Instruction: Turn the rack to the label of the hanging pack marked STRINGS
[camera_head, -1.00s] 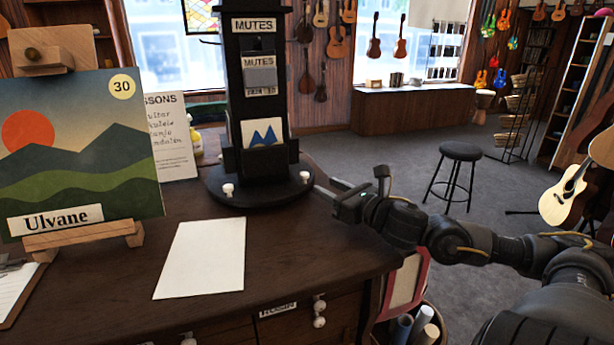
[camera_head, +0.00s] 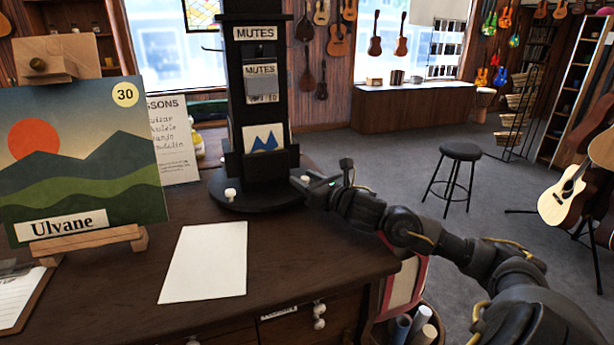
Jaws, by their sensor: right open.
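The black rack (camera_head: 237,125) stands on a round base (camera_head: 262,198) at the back of the dark wooden desk. The face toward me has a MUTES sign (camera_head: 255,33) at its top. A hanging pack (camera_head: 261,84) below is also labelled MUTES, and a card with blue peaks (camera_head: 264,137) sits in the lower pocket. No STRINGS label shows on this face. One white knob (camera_head: 231,195) shows at the front left of the base. My right gripper (camera_head: 297,178) is open at the right edge of the base, where a second knob is hidden; I cannot tell whether they touch. My left gripper is out of view.
A picture marked Ulvane (camera_head: 85,160) stands on a wooden easel at the left. A lessons sign (camera_head: 174,140) is behind it. A blank white sheet (camera_head: 205,262) lies on the desk (camera_head: 310,265). A black stool (camera_head: 460,152) stands on the open floor.

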